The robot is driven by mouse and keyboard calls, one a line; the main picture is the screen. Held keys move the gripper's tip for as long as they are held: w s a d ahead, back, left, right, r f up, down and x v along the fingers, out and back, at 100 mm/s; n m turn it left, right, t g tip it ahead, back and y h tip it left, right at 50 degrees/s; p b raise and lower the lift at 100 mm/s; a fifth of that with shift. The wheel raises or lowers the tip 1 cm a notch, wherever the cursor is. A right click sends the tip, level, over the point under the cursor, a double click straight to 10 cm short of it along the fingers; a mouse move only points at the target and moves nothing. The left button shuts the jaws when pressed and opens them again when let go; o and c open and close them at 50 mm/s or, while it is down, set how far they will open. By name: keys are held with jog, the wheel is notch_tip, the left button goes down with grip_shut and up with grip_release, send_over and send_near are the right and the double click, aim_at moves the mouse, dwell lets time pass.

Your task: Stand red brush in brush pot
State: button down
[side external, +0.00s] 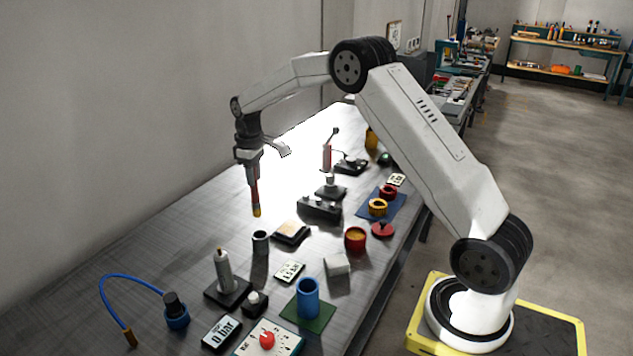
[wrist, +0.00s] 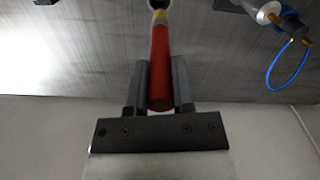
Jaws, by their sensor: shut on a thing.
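My gripper (side external: 252,163) is shut on the red brush (side external: 256,192) and holds it above the table. The brush hangs nearly upright, with its yellow end (side external: 257,212) down. In the wrist view the red handle (wrist: 160,65) lies between the two dark fingers of my gripper (wrist: 159,85). A small dark grey cup (side external: 260,243) stands almost directly below the brush, apart from it. A taller blue open pot (side external: 308,298) stands on a green mat, nearer the camera. I cannot tell for certain which of these is the brush pot.
A candle-like grey cylinder on a black base (side external: 223,274), a black tray (side external: 291,233) and a red-and-yellow pot (side external: 355,239) stand around the cup. A blue hose (side external: 130,280) arches at the front left. The table's left rear is clear.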

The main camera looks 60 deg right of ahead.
aim_at(257, 207)
jog(key=shift+f, duration=5.95)
jog(key=shift+c, duration=2)
grip_release()
jog(key=shift+r, duration=0.15)
jog(key=shift+r, duration=3.8)
